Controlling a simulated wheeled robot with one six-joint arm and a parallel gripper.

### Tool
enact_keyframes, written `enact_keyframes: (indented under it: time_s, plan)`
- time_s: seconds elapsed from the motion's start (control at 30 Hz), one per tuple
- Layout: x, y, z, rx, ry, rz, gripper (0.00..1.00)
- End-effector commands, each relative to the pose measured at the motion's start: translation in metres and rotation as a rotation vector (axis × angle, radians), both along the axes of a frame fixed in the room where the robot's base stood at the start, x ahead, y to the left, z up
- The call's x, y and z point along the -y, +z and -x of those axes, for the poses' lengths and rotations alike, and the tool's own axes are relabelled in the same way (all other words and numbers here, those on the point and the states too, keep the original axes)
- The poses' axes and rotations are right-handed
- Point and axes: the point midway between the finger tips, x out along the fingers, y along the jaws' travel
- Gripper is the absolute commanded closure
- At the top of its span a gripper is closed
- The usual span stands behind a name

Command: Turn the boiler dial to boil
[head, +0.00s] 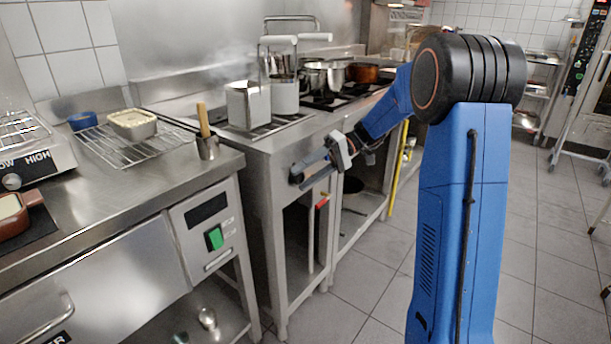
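The boiler (262,160) is the steel unit at centre with steam above it and lifted baskets (248,104) with white handles. My gripper (297,178) is at the upper front panel of this unit, its fingers pointing left along the steel. The two fingers are apart, with a gap between them. I cannot make out the boiler dial; a dark patch at the fingertips may be part of it, but the fingers cover that spot. Its markings are not readable, and I cannot tell whether the fingers touch it.
A hot plate (28,160) marked LOW and HIGH with its own knob (12,182) is at far left. A red valve handle (322,203) hangs below my gripper. A green switch (214,238) is on the left counter's front. Pots (325,75) stand on the stove behind.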

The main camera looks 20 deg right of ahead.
Motion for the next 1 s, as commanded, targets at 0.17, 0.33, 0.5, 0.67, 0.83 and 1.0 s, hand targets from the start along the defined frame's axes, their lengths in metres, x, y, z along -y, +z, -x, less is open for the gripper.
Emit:
enact_keyframes:
  time_s: [0.17,0.33,0.5,0.67,0.83,1.0]
  plan:
    - [0.0,0.0,0.0,0.001,0.0,0.0,0.49]
    - [0.007,0.003,-0.002,0.002,-0.001,0.001,0.49]
    - [0.03,0.013,-0.007,0.003,-0.003,0.0,0.49]
    - [0.059,0.025,-0.012,0.002,-0.002,0.0,0.49]
    - [0.09,0.039,-0.019,0.002,-0.002,0.0,0.49]
    - [0.12,0.052,-0.025,0.002,-0.003,0.001,0.49]
